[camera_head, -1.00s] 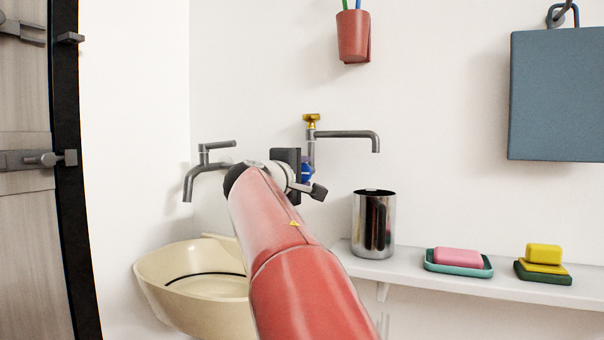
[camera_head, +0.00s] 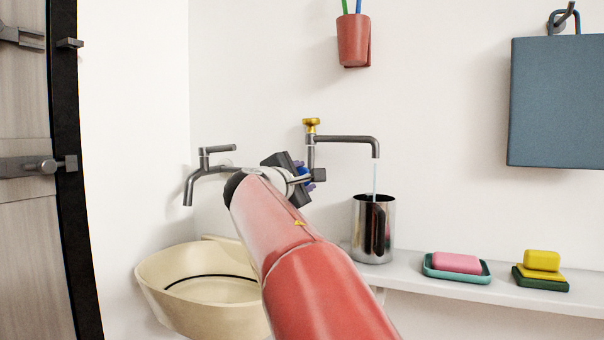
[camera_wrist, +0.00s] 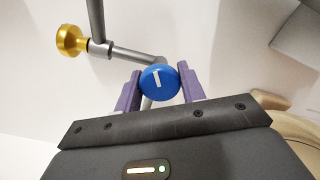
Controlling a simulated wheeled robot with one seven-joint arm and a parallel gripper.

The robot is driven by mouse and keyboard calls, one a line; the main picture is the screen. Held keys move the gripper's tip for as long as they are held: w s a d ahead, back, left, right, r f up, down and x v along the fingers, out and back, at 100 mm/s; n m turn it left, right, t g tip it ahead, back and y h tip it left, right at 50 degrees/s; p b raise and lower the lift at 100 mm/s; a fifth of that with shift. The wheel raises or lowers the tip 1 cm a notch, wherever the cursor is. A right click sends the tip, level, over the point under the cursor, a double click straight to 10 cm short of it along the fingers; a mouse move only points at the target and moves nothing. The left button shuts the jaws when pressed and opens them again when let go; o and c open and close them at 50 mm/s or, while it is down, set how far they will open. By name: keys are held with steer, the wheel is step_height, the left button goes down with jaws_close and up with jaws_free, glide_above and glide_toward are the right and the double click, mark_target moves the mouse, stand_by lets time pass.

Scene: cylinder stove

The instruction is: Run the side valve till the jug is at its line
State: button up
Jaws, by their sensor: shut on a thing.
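The side valve is a blue round knob with a white bar mark (camera_wrist: 160,82), on a grey tap pipe. My gripper (camera_wrist: 160,76) is shut on it, one purple finger on each side. In the head view the blue knob (camera_head: 304,175) is partly hidden by my gripper. A thin stream of water (camera_head: 375,178) runs from the end of the grey spout (camera_head: 350,139) down into the jug. The jug (camera_head: 362,235) is a shiny metal cylinder, upright under the spout. Its line and water level cannot be seen.
A brass knob (camera_head: 311,123) tops the tap; it also shows in the wrist view (camera_wrist: 71,41). A second tap (camera_head: 205,173) hangs over a cream basin (camera_head: 165,272). The shelf (camera_head: 410,276) carries a pink soap (camera_head: 456,262) and yellow sponges (camera_head: 542,260). A red cup (camera_head: 353,40) is on the wall.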

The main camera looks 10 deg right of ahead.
steer(key=shift+n+p, duration=0.75)
steer(key=shift+n, duration=0.85)
steer(key=shift+f, duration=0.1)
steer(key=o, duration=0.9)
steer(key=b+v, duration=0.1)
steer(key=v, duration=0.7)
steer(key=shift+b, duration=0.35)
steer(key=shift+w, duration=0.1)
